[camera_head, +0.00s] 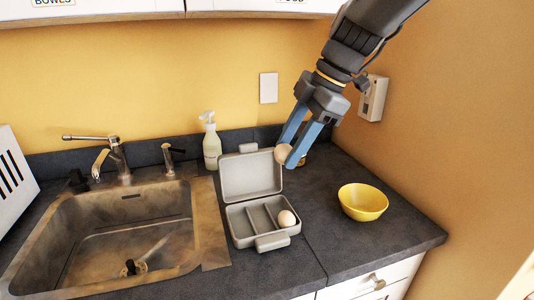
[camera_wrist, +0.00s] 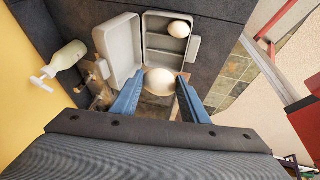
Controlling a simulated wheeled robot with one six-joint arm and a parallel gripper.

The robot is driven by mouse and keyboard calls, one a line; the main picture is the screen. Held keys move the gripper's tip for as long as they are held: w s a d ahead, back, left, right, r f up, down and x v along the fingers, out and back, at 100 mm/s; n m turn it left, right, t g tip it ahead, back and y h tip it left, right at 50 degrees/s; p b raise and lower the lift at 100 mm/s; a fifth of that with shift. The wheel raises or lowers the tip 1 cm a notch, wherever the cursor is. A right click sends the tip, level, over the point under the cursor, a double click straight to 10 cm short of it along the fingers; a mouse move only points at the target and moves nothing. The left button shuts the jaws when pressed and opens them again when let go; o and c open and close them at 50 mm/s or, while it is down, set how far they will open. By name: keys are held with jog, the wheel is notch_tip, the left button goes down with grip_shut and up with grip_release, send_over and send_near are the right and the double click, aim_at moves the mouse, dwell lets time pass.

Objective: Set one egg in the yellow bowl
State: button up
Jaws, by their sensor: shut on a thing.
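My gripper (camera_head: 289,158) is shut on an egg (camera_head: 282,153) and holds it in the air above the counter, near the raised lid of the grey egg box. The held egg also shows between the fingers in the wrist view (camera_wrist: 159,82). A second egg (camera_head: 286,218) sits in the right compartment of the open grey egg box (camera_head: 238,229); it also shows in the wrist view (camera_wrist: 178,29). The yellow bowl (camera_head: 363,203) stands upright on the counter to the right of the box and looks empty. The bowl is not visible in the wrist view.
A metal sink (camera_head: 120,240) with a tap (camera_head: 118,160) is on the left. A soap bottle (camera_head: 211,142) stands behind the egg box. The dark counter (camera_head: 325,240) between box and bowl is clear. A wall bounds the right side.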

jog(key=w+d+f+b, duration=0.1)
jog(key=d+f+b, duration=0.2)
jog(key=d, duration=0.7)
jog(key=w+d+f+b, duration=0.2)
jog(key=d+f, duration=0.3)
jog(key=d, duration=0.6)
jog(key=shift+w+f+b, duration=0.2)
jog(key=shift+f+b, duration=0.1)
jog(key=shift+b, duration=0.35)
jog(key=shift+d, duration=0.1)
jog(key=shift+w+a, duration=0.1)
jog(key=shift+a, duration=0.35)
jog(key=shift+f, duration=0.15)
jog(key=shift+f+b, duration=1.5)
jog(key=shift+f, duration=0.9)
jog(key=shift+f+b, duration=0.95)
jog(key=shift+f, duration=0.5)
